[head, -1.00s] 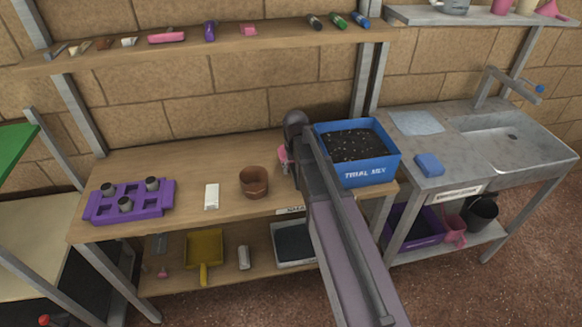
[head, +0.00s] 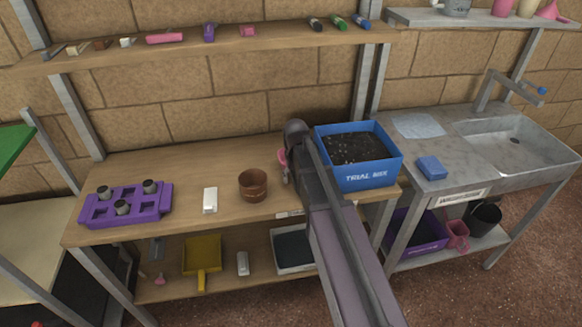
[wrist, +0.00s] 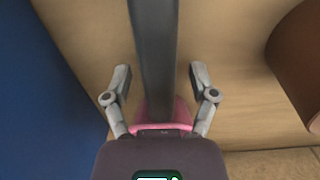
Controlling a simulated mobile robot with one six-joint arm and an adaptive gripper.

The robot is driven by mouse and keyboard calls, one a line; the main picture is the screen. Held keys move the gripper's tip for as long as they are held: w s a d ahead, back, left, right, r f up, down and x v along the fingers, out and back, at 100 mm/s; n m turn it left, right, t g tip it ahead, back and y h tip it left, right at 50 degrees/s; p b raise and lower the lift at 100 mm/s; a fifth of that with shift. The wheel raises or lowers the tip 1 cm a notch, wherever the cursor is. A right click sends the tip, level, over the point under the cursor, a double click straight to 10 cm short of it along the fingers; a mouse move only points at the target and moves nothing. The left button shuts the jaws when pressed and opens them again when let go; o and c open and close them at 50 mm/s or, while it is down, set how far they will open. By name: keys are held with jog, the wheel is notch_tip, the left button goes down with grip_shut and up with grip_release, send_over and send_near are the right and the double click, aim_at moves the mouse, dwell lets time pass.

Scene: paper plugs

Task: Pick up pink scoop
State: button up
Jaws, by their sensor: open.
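The pink scoop (head: 282,157) shows as a small pink patch on the workbench, between the brown pot and the blue box, mostly hidden by my arm. In the wrist view a pink part (wrist: 182,114) shows low between the fingers, close to the palm. A dark grey bar crosses in front of it; I cannot tell whether this belongs to the scoop. My gripper (wrist: 160,67) is open, with one finger on each side of the pink part and the bar. Contact between fingers and scoop is not visible. In the head view my arm hides most of the gripper.
The blue box (head: 367,176) of dark mix stands close right of my gripper. The brown pot (head: 253,186) stands to its left. Farther left are a white block (head: 210,200) and a purple tray (head: 104,214). A shelf (head: 280,40) with small items runs above the bench.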

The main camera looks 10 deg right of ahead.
grip_shut()
jog(key=shift+r, duration=0.1)
notch_tip(320, 180, up, 3)
jog(key=p, duration=0.3)
jog(key=shift+r, duration=0.2)
jog(key=shift+s+r+p, duration=0.2)
jog(key=shift+s+p, duration=0.1)
jog(key=shift+p, duration=0.2)
jog(key=s+d+r+p, duration=0.1)
jog(key=s, duration=1.4)
jog(key=shift+s, duration=0.2)
